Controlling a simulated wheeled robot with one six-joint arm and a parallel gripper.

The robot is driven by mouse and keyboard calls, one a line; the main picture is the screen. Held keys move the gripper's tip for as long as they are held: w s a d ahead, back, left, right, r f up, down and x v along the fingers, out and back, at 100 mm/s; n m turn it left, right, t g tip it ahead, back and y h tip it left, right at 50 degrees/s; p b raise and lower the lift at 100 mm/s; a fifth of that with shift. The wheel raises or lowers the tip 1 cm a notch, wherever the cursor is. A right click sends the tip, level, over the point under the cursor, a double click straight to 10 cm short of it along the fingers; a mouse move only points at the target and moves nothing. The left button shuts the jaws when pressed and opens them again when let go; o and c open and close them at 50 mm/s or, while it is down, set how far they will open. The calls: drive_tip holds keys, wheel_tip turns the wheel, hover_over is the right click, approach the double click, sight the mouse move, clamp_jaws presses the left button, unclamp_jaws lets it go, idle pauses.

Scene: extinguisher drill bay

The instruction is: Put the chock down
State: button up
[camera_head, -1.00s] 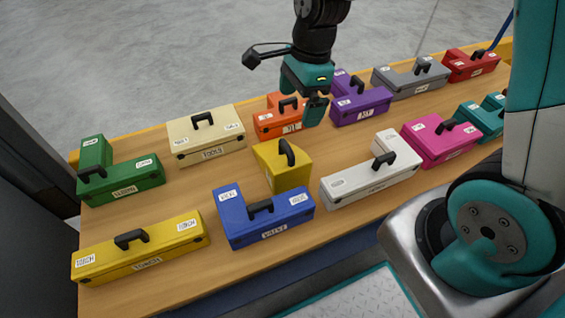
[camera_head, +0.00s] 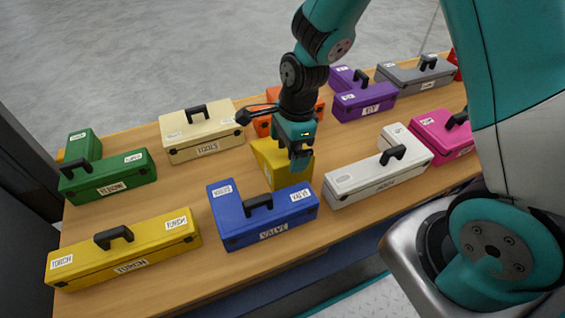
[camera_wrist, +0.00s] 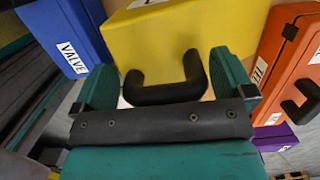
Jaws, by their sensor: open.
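The chock is a yellow wedge-shaped block (camera_head: 266,165) with a black handle, standing mid-table between the blue and orange boxes. My gripper (camera_head: 299,158) is over it in the head view and hides its handle and part of its top. In the wrist view the chock (camera_wrist: 190,35) fills the upper middle. Its black handle (camera_wrist: 165,95) lies between the two teal fingers of my gripper (camera_wrist: 165,85). The fingers are open, one on each side of the handle. The head view shows the chock on the wooden table; its contact with the table is partly hidden.
The wooden table (camera_head: 160,190) is crowded. A blue VALVE box (camera_head: 235,225) is in front, a white box (camera_head: 365,180) right, an orange box (camera_head: 262,125) behind, a cream TOOLS box (camera_head: 200,135) back left. Bare wood shows left of the chock.

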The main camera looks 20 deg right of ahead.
drive_tip(key=shift+f, duration=0.4)
drive_tip(key=shift+r, duration=0.2)
drive_tip(key=c, duration=1.9)
